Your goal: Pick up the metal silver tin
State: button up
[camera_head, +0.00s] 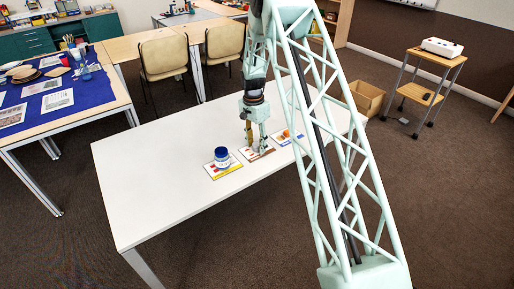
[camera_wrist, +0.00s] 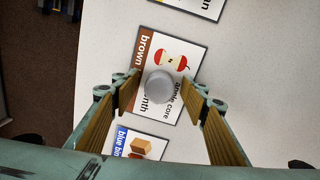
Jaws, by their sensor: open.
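The silver tin (camera_wrist: 160,86) shows in the wrist view as a round grey top. It stands on a card with a brown edge and an apple-core picture (camera_wrist: 195,62). My gripper (camera_wrist: 160,92) is open, with one wooden-faced finger on each side of the tin. A narrow gap shows on both sides, though exact contact is hard to judge. In the head view my gripper (camera_head: 256,143) points down over the middle card (camera_head: 266,153), and the tin is mostly hidden by the fingers.
On the white table (camera_head: 150,180), a blue jar (camera_head: 221,156) stands on the left card close to my gripper. A small orange item (camera_head: 286,133) is at the right card. The table's left part is clear. A blue-covered table (camera_head: 95,95) stands further left.

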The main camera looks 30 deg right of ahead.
aim_at(257, 144)
jog(key=shift+c, duration=0.9)
jog(key=c, duration=0.8)
jog(key=shift+o, duration=0.2)
jog(key=shift+r, duration=0.15)
jog(key=shift+r+p, duration=0.4)
jog(key=shift+r, duration=1.3)
jog(key=s+a, duration=0.1)
jog(key=s, duration=0.4)
jog(key=s+a+r, duration=0.1)
jog(key=s, duration=0.4)
jog(key=s+a+p, duration=0.1)
jog(key=s, duration=0.4)
jog(key=shift+s+a+r, duration=0.15)
jog(key=shift+s, duration=0.2)
